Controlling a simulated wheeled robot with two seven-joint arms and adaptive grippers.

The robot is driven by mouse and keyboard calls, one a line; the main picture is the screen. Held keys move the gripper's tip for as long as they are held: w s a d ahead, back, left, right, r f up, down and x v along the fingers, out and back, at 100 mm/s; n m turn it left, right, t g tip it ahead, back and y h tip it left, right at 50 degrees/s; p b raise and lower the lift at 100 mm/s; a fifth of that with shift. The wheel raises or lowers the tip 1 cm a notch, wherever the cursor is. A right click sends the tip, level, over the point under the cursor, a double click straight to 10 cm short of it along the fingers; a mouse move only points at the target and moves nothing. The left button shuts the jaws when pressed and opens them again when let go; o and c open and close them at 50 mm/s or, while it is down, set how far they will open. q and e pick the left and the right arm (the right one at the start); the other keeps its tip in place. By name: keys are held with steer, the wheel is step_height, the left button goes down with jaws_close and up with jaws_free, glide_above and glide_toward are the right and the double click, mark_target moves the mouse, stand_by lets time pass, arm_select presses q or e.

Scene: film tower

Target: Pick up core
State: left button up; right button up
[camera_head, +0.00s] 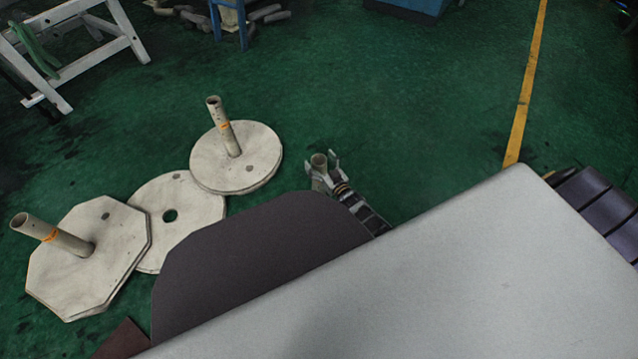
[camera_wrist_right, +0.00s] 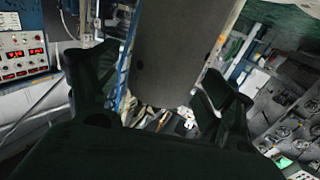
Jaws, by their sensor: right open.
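In the right wrist view, the core (camera_wrist_right: 178,45) is a wide grey-brown shape between the two dark fingers of the gripper (camera_wrist_right: 160,92). The fingers are open on either side of it, with gaps visible. The core's lower part is hidden in the head view. My left gripper is not in view.
Two pale tubes with orange bands stand on a round disc (camera_head: 262,160) and a tilted octagonal plate (camera_head: 110,255) at left. A disc with a central hole (camera_head: 150,195) lies between them. A white trestle (camera_head: 110,45) stands at upper left. The green floor (camera_head: 420,110) is clear beyond the gripper.

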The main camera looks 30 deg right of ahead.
steer(key=shift+w, duration=0.3)
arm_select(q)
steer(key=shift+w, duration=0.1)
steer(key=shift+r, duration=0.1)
arm_select(e)
steer(key=c, duration=1.8)
steer(key=shift+o, duration=0.2)
steer(key=shift+r, duration=0.2)
arm_select(q)
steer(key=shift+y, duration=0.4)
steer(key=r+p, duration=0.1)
steer(key=p, duration=0.1)
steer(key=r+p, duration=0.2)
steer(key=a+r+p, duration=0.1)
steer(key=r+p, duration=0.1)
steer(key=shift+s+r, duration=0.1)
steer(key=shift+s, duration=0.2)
arm_select(e)
step_height(320, 180, up, 10)
steer(key=shift+f, duration=0.15)
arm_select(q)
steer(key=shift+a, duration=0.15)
